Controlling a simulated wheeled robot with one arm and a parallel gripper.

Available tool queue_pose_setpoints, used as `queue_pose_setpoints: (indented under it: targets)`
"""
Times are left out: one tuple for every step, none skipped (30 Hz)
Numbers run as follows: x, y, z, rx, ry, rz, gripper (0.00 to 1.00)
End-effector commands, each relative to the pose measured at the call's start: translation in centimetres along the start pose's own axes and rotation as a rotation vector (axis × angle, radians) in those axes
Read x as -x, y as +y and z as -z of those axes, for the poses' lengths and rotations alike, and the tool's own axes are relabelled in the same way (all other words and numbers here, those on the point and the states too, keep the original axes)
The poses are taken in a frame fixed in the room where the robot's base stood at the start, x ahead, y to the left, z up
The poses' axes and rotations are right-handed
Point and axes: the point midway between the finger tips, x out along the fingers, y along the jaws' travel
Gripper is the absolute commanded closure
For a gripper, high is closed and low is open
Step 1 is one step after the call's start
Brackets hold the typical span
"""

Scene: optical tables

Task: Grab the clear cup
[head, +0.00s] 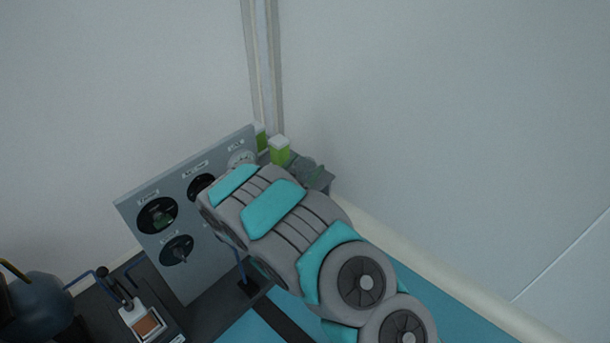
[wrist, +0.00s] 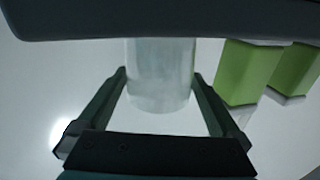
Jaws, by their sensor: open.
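A clear, whitish cup (wrist: 160,88) stands in the wrist view, its upper part cut off by a dark grey shape across the top. My gripper (wrist: 160,76) is open, with one dark finger on each side of the cup. A narrow gap seems to show on both sides; I cannot tell whether either finger touches it. In the head view my arm covers the gripper, and I cannot make out the cup clearly.
Two green boxes with pale tops, a nearer one (wrist: 247,72) and a farther one (wrist: 297,70), stand right of the cup. The nearer box (head: 280,151) also shows by the wall corner in the head view. A grey panel with dials (head: 150,190) stands left of my arm.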

Motion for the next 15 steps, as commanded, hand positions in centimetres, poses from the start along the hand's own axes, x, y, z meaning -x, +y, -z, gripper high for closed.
queue_pose_setpoints:
  targets:
    - [-0.21,0.02,0.0,0.0,0.001,0.0,0.0]
    - [-0.26,0.02,0.01,0.0,0.0,0.0,0.0]
    - [-0.29,0.02,0.0,0.0,0.0,0.0,0.0]
    - [-0.29,0.02,0.0,0.0,0.0,0.0,0.0]
    - [-0.28,0.01,0.0,0.001,0.0,0.0,0.0]
    - [-0.27,0.02,-0.01,0.001,0.0,0.0,0.0]
    - [-0.27,0.02,-0.01,0.001,0.0,0.0,0.0]
    - [-0.26,0.03,-0.03,0.001,0.0,0.0,0.0]
    - [-0.26,0.03,-0.03,0.001,0.0,0.0,0.03]
    - [-0.25,0.03,-0.03,0.001,0.0,0.0,0.07]
    - [-0.25,0.03,-0.03,0.001,0.0,0.0,0.1]
    - [-0.25,0.03,-0.03,0.001,0.0,0.0,0.15]
    - [-0.25,0.04,-0.04,0.001,-0.001,0.0,0.18]
    - [-0.24,0.04,-0.04,0.001,-0.001,0.0,0.21]
    - [-0.24,0.04,-0.04,0.001,-0.001,0.0,0.26]
